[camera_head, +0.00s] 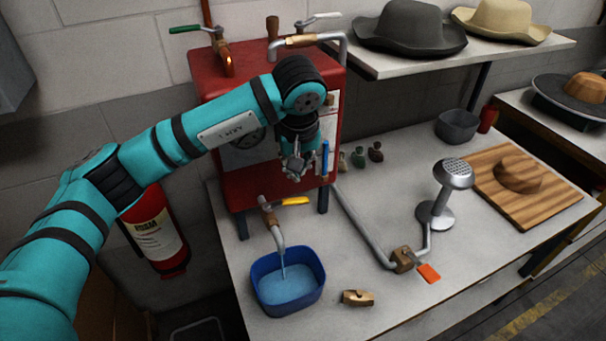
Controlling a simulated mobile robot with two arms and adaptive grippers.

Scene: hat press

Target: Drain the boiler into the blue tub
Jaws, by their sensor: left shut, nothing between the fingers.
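The red boiler (212,82) stands at the back left of the table, its front partly hidden by my left arm. A drain tap with a yellow lever (295,201) comes out low on its front. A thin stream runs from the spout (278,238) into the blue tub (268,306). The tub stands below the spout and has water (290,285) in it. My left gripper (296,174) is shut and empty, in front of the boiler and above the yellow lever, apart from it in the picture. My right gripper is not in view.
A steam pipe runs right to a valve with an orange lever (428,273) and a steamer head (453,173). A wooden board (548,208) is at right.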

